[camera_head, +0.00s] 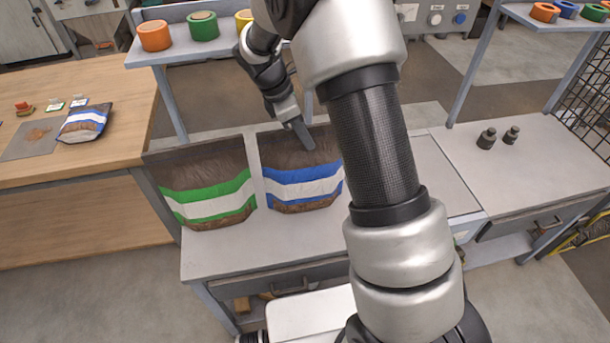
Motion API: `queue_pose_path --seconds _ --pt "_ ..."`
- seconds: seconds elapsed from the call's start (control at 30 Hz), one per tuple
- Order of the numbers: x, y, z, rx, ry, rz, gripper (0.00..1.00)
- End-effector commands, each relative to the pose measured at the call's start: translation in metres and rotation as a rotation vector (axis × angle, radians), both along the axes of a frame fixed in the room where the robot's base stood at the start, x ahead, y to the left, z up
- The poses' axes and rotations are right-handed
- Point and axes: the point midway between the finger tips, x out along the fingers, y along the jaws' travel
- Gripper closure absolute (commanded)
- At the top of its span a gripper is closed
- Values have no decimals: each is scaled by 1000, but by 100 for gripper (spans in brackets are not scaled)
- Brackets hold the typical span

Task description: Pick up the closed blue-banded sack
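A brown sack with a white band edged in blue (303,187) stands on the grey bench in the middle. My gripper (303,134) comes down from above at its top edge, with a grey finger overlapping the sack's brown upper part. I cannot tell whether it touches the sack or whether the fingers are open or shut. A smaller blue-and-white-banded sack (85,122) lies on the wooden table at the left. I cannot make out clearly how either sack's top is closed.
A green-banded sack (208,188) stands just left of the middle one. A shelf (172,56) with coloured tape rolls rises behind. Two dark weights (487,138) stand on the bench at the right, where the surface is otherwise clear. My arm hides part of the bench.

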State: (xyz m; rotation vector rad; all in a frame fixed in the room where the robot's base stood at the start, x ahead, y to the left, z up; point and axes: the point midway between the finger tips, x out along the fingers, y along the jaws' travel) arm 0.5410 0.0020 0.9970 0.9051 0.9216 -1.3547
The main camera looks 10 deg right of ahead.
Motion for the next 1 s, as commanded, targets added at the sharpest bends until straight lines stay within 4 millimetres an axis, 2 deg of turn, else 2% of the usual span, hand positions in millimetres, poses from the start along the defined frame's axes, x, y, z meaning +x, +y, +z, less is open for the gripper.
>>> queue_pose_path --seconds 0.03,0.1,1.0 --pt "0 0 0 0 0 0 88" --pt "0 0 0 0 0 0 100" --pt "0 0 0 0 1 0 100"
